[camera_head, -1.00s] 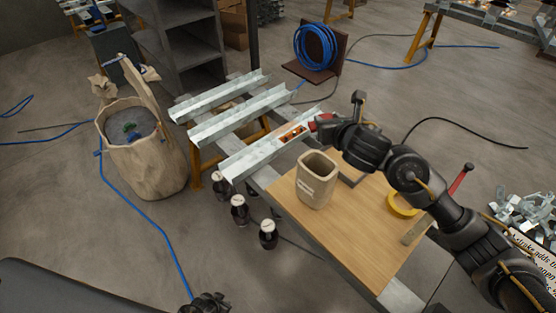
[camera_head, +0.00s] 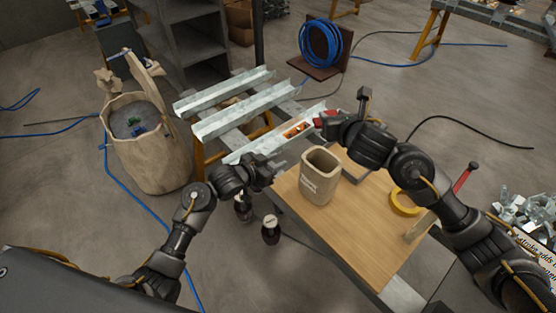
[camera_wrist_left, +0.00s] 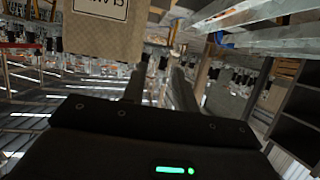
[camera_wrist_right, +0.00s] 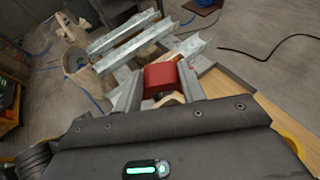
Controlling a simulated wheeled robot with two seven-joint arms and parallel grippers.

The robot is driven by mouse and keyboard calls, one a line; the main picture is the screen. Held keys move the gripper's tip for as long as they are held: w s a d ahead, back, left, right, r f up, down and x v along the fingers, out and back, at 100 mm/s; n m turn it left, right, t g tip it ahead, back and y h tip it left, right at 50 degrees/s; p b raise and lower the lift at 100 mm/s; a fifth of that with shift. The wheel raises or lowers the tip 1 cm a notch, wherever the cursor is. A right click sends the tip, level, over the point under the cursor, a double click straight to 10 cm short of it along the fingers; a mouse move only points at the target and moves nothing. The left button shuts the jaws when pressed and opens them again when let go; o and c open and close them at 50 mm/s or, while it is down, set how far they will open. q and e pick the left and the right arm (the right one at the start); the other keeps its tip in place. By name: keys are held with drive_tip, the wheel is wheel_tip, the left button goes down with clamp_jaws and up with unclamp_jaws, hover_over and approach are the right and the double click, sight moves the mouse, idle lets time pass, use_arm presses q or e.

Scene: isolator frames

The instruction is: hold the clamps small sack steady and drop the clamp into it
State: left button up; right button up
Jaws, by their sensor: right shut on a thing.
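The small sack (camera_head: 318,186) is beige, open at the top, and stands upright on a wooden board. Its printed side also shows upside down at the top of the left wrist view (camera_wrist_left: 95,40). My left gripper (camera_head: 277,168) is open and empty, just left of the sack and apart from it. My right gripper (camera_head: 325,121) is shut on a red thing, apparently the clamp (camera_wrist_right: 161,77), above the board's far end behind the sack.
Metal channels (camera_head: 245,118) lie across the bench beyond the sack, with an orange item (camera_head: 297,130) near the right gripper. Yellow tape (camera_head: 404,202) and a red-handled tool (camera_head: 464,177) are at the right. A large sack (camera_head: 150,150) stands on the floor at left.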

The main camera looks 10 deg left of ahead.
use_arm(q)
approach(304, 153)
drive_tip(key=s+a+r, duration=0.1)
drive_tip(key=r, duration=0.1)
drive_tip(key=x, duration=0.8)
drive_tip(key=f+x, duration=0.1)
drive_tip(key=x, duration=0.3)
drive_tip(key=shift+s+r, duration=0.1)
drive_tip(key=shift+s, duration=0.15)
drive_tip(key=shift+a, duration=0.1)
clamp_jaws()
